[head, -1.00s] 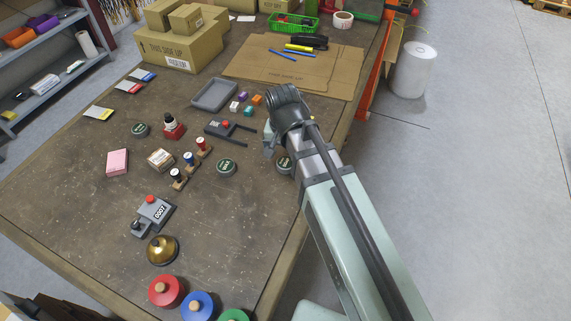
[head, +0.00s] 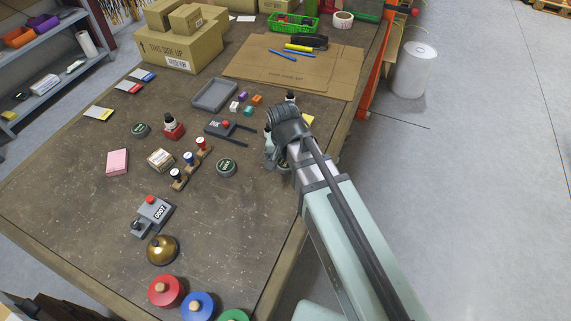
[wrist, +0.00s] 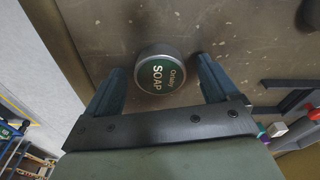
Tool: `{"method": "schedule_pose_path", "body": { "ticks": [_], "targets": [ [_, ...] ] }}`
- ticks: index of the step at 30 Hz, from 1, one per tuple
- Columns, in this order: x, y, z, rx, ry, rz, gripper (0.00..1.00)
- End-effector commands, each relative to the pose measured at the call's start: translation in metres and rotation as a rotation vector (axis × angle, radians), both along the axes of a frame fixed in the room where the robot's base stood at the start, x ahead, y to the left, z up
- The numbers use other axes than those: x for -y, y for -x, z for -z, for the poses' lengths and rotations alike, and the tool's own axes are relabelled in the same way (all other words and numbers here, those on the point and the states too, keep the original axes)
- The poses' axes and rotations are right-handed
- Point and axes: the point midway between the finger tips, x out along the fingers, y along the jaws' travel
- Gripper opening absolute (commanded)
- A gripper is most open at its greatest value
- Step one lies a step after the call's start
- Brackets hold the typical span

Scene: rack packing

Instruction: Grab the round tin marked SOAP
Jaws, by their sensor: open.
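The round tin marked SOAP (wrist: 158,74) has a green top, a grey rim and white lettering. In the wrist view it sits on the table between my gripper's two fingers, with a gap visible on each side. My gripper (wrist: 160,65) is open and empty. In the head view my gripper (head: 273,160) is low over the table's right part, and my wrist hides most of the spot under it. Two similar green-topped tins stand to the left, one nearer (head: 227,168) and one farther (head: 139,130); their lettering is too small to read.
A grey stand with a red knob (head: 226,125) and dark prongs lies beyond my gripper. A wooden rack with spools (head: 189,160) stands to the left. A black-capped bottle (head: 290,97) and a yellow item (head: 308,119) are behind my wrist.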

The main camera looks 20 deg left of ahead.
Motion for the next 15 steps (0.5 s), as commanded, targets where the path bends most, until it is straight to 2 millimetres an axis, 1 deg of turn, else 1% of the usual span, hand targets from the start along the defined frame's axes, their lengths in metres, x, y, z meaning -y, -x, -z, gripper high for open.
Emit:
{"method": "schedule_pose_path", "body": {
  "ticks": [1,2,15],
  "targets": [
    [0.0000,0.0000,-0.0001,0.000,0.000,0.000,0.88],
    [0.0000,0.0000,-0.0001,0.000,0.000,0.000,0.85],
    [-0.0001,0.0002,-0.0003,0.000,0.000,0.000,0.43]
  ]
}}
